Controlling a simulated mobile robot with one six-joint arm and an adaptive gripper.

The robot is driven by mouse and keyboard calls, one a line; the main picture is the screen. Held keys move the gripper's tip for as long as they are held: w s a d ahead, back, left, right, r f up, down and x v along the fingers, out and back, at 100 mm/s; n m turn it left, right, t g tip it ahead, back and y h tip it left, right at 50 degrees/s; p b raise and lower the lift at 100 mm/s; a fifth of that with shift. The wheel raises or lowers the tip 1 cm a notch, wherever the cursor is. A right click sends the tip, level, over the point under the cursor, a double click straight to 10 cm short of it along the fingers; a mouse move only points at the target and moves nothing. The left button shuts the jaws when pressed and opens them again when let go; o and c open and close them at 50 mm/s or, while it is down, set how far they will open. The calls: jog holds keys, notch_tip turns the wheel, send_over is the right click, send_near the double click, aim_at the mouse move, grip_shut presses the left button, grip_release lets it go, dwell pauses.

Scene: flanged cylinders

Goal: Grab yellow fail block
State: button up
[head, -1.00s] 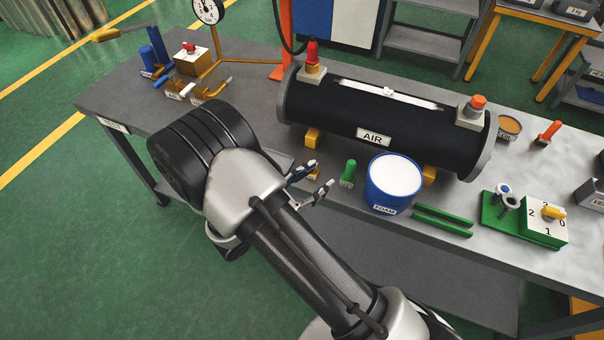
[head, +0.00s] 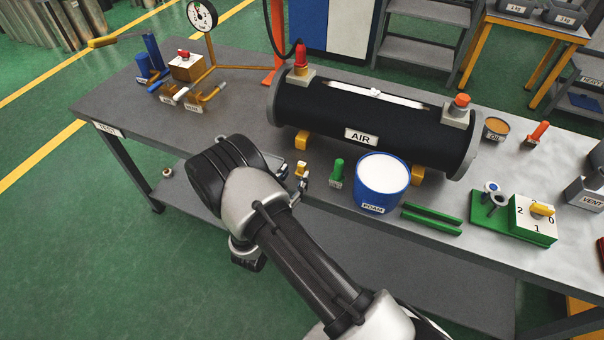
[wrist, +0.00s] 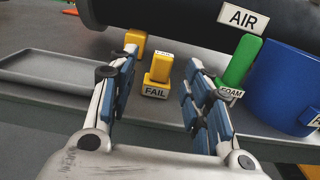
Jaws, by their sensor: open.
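The yellow fail block (wrist: 157,78) stands upright on the bench in the wrist view, with a "FAIL" label on its base. In the head view it shows as a small yellow piece (head: 301,169) just beyond my arm, partly hidden. My gripper (wrist: 163,85) is open, its blue-padded fingers spread to the left and right. The block shows between the fingers, ahead of the palm; I cannot tell whether it is within their reach. In the head view my gripper is mostly hidden behind my arm.
A green foam peg (head: 337,173) and blue foam tub (head: 382,184) stand right of the block. The black AIR cylinder (head: 372,128) lies behind on yellow supports (head: 302,139). A grey tray (wrist: 55,75) is at left. Green bars (head: 431,219) lie near the front edge.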

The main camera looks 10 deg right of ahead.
aim_at(301, 166)
jog(key=shift+r+b+x, duration=0.15)
jog(key=shift+b+x, duration=0.2)
jog(key=shift+x, duration=1.15)
jog(key=shift+r+b+x, duration=0.2)
jog(key=shift+b+x, duration=0.1)
jog(key=shift+x, duration=1.2)
jog(key=shift+s+d, duration=0.1)
jog(key=shift+d, duration=0.05)
jog(key=shift+c, duration=0.2)
grip_shut()
